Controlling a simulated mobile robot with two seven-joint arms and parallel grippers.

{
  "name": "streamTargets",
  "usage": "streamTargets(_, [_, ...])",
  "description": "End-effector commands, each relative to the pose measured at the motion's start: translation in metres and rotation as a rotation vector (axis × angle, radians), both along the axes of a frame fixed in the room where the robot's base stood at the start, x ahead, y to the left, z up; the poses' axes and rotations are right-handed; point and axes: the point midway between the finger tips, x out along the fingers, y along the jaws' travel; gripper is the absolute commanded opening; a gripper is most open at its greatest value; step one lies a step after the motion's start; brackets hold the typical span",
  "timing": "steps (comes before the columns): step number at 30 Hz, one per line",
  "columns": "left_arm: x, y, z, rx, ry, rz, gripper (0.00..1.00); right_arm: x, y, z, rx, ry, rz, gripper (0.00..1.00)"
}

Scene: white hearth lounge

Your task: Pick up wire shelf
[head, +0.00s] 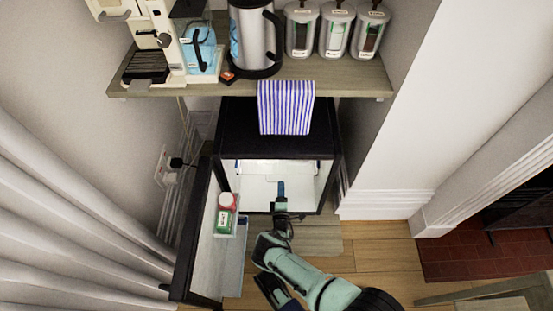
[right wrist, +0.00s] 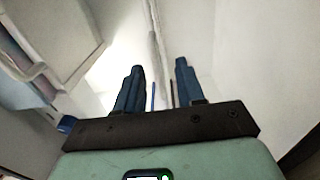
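The open black fridge (head: 327,190) stands under the counter, its inside white and lit. I cannot clearly make out a wire shelf; a pale flat surface (head: 258,188) low inside the fridge may be a shelf, but no wires show. My right gripper (head: 281,188) reaches into the fridge opening over this surface. In the right wrist view its two blue fingers (right wrist: 158,82) are apart, with no held object visible between them. White inner surfaces and a pale seam lie beyond the fingertips.
The fridge door (head: 194,240) is swung open at the left, with a red-capped container (head: 225,215) in its rack. The counter (head: 345,80) above holds a kettle (head: 252,40) and canisters. Wooden floor lies at the front right.

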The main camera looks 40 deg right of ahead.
Motion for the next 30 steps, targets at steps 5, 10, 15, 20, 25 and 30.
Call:
streamTargets(5, [-0.011,0.002,-0.009,-0.002,0.036,0.003,0.43,0.014,-0.012,-0.001,0.002,0.001,0.0,0.38])
streamTargets(10, [-0.015,0.002,-0.013,-0.003,0.051,0.004,0.43,0.024,-0.023,0.002,0.001,0.0,0.0,0.38])
streamTargets(15, [-0.026,0.004,-0.022,-0.005,0.088,0.007,0.43,0.042,-0.042,0.005,0.002,-0.001,0.0,0.38])
streamTargets(20, [-0.037,0.005,-0.028,-0.007,0.125,0.011,0.43,0.052,-0.05,0.005,0.003,0.001,0.0,0.38])
streamTargets(25, [-0.038,0.005,-0.028,-0.007,0.126,0.01,0.43,0.052,-0.05,0.006,0.003,0.002,0.0,0.38])
streamTargets(30, [-0.037,0.005,-0.028,-0.007,0.125,0.01,0.43,0.052,-0.05,0.006,0.003,0.002,0.0,0.0])
